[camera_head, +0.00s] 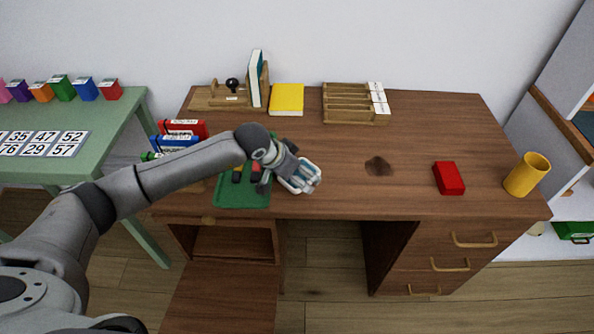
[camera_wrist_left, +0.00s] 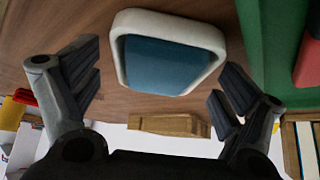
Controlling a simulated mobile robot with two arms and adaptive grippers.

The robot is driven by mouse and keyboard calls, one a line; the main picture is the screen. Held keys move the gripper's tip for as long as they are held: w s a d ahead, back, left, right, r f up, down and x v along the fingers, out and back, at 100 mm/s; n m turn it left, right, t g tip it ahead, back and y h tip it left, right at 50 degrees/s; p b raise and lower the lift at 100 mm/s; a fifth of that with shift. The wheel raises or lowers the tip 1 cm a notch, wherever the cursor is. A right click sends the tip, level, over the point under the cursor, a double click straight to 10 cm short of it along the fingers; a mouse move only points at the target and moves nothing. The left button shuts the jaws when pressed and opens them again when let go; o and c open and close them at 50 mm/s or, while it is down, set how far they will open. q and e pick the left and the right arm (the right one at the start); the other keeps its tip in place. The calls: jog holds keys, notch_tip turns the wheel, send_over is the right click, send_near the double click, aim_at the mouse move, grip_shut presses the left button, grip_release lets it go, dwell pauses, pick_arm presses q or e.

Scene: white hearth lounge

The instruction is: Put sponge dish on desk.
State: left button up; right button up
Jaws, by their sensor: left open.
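The sponge dish (camera_head: 301,175) is a small white tray with a blue inside, and it rests on the brown wooden desk (camera_head: 330,200). It lies just right of the green mat. In the left wrist view the dish (camera_wrist_left: 172,50) shows its white rim and blue middle beyond the fingers. My left gripper (camera_head: 273,172) is at the left side of the dish in the head view. In the wrist view its two fingers (camera_wrist_left: 155,85) are spread wide with the dish ahead and between them, apart from it. My right gripper is not in view.
A green mat (camera_head: 230,197) with small items lies left of the dish. A red block (camera_head: 449,178) and a yellow cup (camera_head: 527,174) stand at the right. A yellow book (camera_head: 287,99) and a wooden rack (camera_head: 350,105) are at the back. The desk's middle is mostly clear.

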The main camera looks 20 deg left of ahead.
pick_arm(q)
jog(key=shift+r+p, duration=0.25)
jog(key=shift+p, duration=0.1)
jog(key=p+v, duration=0.4)
jog(key=v, duration=0.8)
jog(key=shift+p, duration=0.35)
jog(key=shift+f, duration=0.15)
